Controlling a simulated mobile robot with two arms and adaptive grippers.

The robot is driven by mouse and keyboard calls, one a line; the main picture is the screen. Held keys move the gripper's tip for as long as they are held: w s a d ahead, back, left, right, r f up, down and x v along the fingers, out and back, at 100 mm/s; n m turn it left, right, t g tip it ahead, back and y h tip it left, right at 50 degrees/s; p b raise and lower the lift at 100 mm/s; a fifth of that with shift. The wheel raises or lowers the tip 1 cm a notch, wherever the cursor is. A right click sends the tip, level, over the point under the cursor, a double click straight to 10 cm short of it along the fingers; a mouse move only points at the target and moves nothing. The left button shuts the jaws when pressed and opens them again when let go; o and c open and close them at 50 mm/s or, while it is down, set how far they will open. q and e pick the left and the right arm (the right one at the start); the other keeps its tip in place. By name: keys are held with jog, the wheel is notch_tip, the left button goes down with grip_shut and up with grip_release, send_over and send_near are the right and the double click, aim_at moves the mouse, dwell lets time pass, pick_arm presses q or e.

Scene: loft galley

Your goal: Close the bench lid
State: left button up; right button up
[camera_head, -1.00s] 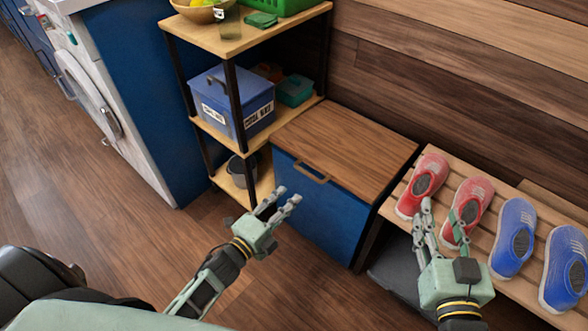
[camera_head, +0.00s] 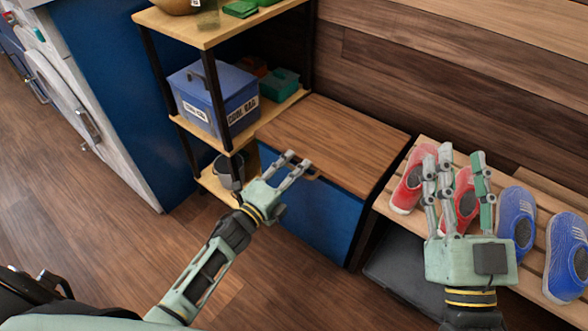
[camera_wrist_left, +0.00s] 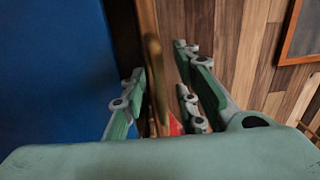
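The bench is a blue box (camera_head: 318,215) with a brown wooden lid (camera_head: 335,140), seen in the head view. The lid lies flat on top of the box. A brass handle at the lid's front edge is mostly hidden by my left fingers; it shows between the fingers in the left wrist view (camera_wrist_left: 155,80). My left gripper (camera_head: 297,161) is open at the front edge, its fingers around or beside the handle; I cannot tell if they touch it. My right gripper (camera_head: 460,160) is open and empty, in front of the shoe rack, to the right of the bench.
A shelf unit (camera_head: 215,30) with a blue box (camera_head: 210,100) stands left of the bench. A slatted rack (camera_head: 400,222) with red shoes (camera_head: 407,187) and blue shoes (camera_head: 518,220) stands to the right. The floor in front is clear.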

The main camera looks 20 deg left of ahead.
pick_arm(q)
grip_shut()
dwell(0.6)
